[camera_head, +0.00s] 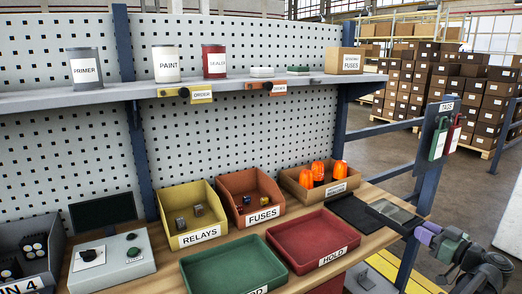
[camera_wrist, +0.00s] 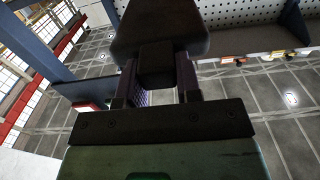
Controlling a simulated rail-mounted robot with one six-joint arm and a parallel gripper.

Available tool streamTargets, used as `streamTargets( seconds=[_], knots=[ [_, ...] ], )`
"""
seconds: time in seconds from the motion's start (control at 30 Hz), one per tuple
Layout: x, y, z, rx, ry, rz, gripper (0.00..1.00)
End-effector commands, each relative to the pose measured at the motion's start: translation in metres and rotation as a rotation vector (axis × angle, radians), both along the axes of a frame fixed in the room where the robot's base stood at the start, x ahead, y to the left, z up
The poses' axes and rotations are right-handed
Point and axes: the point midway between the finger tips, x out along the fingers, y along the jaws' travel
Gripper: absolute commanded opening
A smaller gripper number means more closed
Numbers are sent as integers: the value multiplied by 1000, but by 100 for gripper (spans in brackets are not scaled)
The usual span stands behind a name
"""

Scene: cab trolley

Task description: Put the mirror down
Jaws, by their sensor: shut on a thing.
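The mirror (camera_head: 393,212), a flat grey glass in a dark housing, is at the right end of the bench. It lies at or just above the right side of a dark mat (camera_head: 350,212); I cannot tell whether it touches. My gripper (camera_head: 424,234) comes in from the right, beyond the bench edge, and holds the mirror by its near end. In the wrist view, the mirror's dark back (camera_wrist: 160,28) fills the top middle. Its short stem sits between the two fingers of my gripper (camera_wrist: 158,82), which are shut on it.
A red HOLD tray (camera_head: 318,258) and a box of orange lamps (camera_head: 295,188) stand left of the mat. A blue post (camera_head: 430,160) with hanging tags rises just behind the mirror. The mat's left part is clear.

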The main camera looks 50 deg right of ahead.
Motion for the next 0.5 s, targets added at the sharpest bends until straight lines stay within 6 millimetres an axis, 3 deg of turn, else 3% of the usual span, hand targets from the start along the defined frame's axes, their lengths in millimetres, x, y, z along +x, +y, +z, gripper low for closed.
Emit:
streamTargets(
  seconds=[0.03, 0.2, 0.5],
  knots=[
    [0, 0, 33, 0, -1, 0, 0],
    [0, 0, 77, 0, -1, 0, 0],
    [0, 0, 78, 0, -1, 0, 0]
  ],
)
